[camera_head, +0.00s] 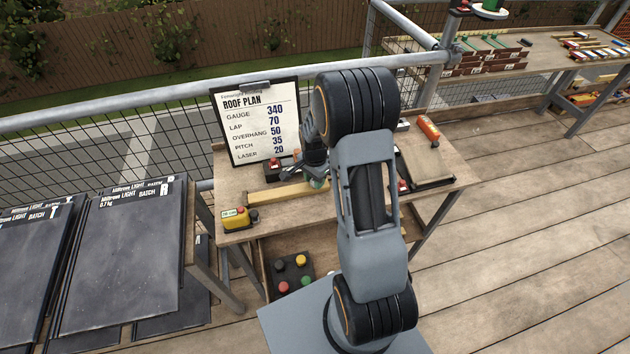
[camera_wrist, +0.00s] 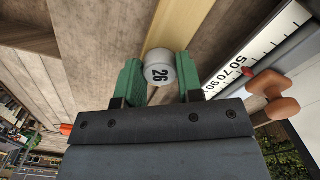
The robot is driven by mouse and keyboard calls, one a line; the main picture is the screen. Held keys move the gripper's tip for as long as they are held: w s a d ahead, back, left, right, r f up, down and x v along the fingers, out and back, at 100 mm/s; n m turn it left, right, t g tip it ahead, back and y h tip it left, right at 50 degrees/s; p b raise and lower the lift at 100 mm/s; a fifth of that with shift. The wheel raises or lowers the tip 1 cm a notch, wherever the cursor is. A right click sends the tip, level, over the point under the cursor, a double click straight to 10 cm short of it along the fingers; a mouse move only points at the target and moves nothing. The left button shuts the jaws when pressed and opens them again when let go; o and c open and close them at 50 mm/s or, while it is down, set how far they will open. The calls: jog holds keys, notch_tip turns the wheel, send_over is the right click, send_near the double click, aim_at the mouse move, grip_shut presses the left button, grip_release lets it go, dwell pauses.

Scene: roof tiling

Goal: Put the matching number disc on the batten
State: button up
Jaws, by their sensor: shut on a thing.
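My gripper (camera_wrist: 159,80) is shut on a pale grey-white disc (camera_wrist: 158,72), held between its two green fingers. My arm hides much of the bench there. The roof plan board (camera_head: 258,122) behind lists gauge 340, lap 70, overhang 50, pitch 35, laser 20.
A yellow device (camera_head: 236,219) sits at the bench's front left, near the batten's end. A marked scale (camera_wrist: 255,55) lies beside the batten in the wrist view. An orange tool (camera_head: 428,128) lies at the back right. Dark tile stacks (camera_head: 120,260) stand left.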

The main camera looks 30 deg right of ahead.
jog(key=shift+f, duration=0.1)
jog(key=o, duration=0.9)
